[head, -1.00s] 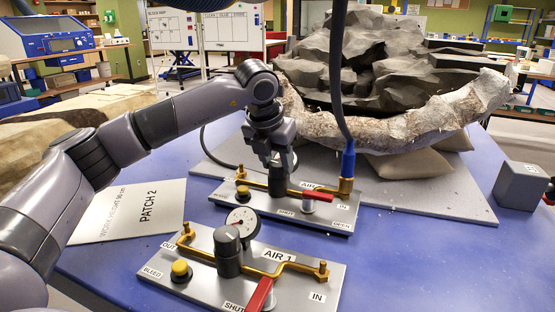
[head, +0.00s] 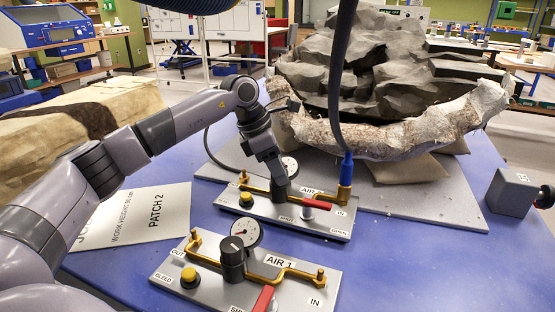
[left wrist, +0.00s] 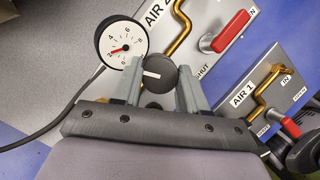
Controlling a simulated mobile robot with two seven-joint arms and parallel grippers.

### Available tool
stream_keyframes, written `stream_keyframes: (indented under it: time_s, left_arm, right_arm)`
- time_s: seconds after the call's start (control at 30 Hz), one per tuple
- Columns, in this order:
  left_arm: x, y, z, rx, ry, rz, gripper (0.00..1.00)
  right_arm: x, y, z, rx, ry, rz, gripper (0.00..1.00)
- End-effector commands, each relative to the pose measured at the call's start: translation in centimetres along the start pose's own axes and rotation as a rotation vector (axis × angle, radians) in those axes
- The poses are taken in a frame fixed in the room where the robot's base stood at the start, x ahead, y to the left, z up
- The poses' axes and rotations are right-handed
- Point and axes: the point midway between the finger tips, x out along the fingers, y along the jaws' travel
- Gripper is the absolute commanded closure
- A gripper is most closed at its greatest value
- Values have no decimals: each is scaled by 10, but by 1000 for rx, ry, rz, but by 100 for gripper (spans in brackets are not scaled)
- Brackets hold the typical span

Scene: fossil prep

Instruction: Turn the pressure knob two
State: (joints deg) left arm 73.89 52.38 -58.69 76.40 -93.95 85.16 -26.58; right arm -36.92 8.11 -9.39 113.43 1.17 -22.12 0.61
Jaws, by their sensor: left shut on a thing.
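The AIR 2 panel (head: 318,227) is a grey plate with brass piping, a yellow button, a red lever and a round gauge (left wrist: 124,42). Its dark pressure knob (left wrist: 158,74), with a white mark line, stands between the two fingers of my left gripper (left wrist: 156,88). The fingers are closed on the knob from both sides. In the head view my left gripper (head: 277,178) reaches down onto the knob and hides much of it. The gauge's red needle points near the 2. My right gripper is not in view.
The AIR 1 panel (head: 215,296) lies in front, with its own knob (head: 232,258), gauge and red lever. A blue hose (head: 347,165) rises from AIR 2's right end. The jacketed fossil (head: 430,125) is behind.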

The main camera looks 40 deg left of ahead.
Motion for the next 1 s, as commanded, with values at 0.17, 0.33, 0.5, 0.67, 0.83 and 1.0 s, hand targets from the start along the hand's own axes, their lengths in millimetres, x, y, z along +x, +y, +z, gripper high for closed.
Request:
stream_keyframes:
  time_s: [0.17, 0.33, 0.5, 0.67, 0.83, 1.0]
  left_arm:
    - [-4, 2, 2, 152, -2, -65, 88]
    - [-4, 2, 2, 302, -2, -126, 88]
    - [-3, 3, 2, 451, -1, -188, 88]
    - [-2, 4, 3, 591, -2, -244, 88]
    - [-1, 4, 3, 731, 0, -302, 88]
    - [-1, 5, 3, 851, 0, -350, 88]
  right_arm:
    - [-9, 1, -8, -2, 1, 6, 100]
    - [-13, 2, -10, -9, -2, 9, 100]
    - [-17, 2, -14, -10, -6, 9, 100]
    - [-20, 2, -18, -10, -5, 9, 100]
    - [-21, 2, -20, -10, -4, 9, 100]
    - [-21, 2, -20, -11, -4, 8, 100]
